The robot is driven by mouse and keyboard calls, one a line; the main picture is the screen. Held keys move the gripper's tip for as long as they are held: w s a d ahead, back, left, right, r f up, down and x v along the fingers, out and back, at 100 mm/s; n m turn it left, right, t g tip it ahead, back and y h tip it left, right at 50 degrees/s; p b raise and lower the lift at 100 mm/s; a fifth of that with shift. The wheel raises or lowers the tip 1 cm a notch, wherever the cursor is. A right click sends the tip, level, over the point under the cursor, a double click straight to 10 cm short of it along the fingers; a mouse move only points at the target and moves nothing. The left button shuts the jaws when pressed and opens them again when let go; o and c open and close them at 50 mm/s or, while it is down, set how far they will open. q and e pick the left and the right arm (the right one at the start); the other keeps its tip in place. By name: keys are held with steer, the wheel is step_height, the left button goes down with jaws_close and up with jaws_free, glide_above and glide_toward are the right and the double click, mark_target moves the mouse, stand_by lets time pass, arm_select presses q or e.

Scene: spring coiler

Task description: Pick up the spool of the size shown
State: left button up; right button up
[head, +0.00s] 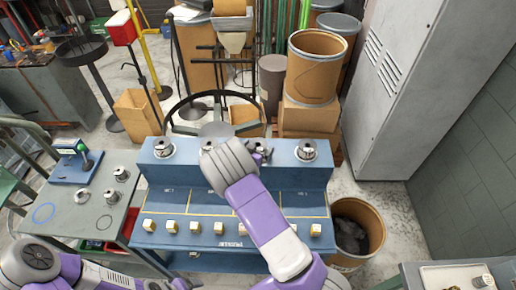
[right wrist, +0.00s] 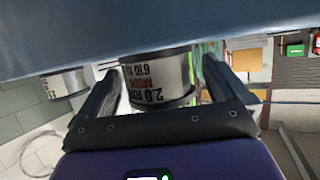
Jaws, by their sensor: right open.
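My right gripper (right wrist: 161,67) is open in the right wrist view. Its two fingers stand on either side of a metal spool (right wrist: 158,82) with a dark and red label that reads "2.0 mm". I cannot tell whether they touch it. A second metal spool (right wrist: 66,84) stands to the left, outside the fingers. My left gripper is not in view.
Small cream blocks (head: 219,228) line the bench's front. A left table (head: 60,235) holds a blue stand (head: 75,167) and metal pieces. A cardboard bin (head: 375,215) stands right of the bench. A grey cabinet (head: 400,100) is at the back right.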

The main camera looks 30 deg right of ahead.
steer(key=shift+w+d+f, duration=0.2)
steer(key=shift+d, duration=0.15)
steer(key=shift+r, duration=0.1)
steer(key=c, duration=1.3)
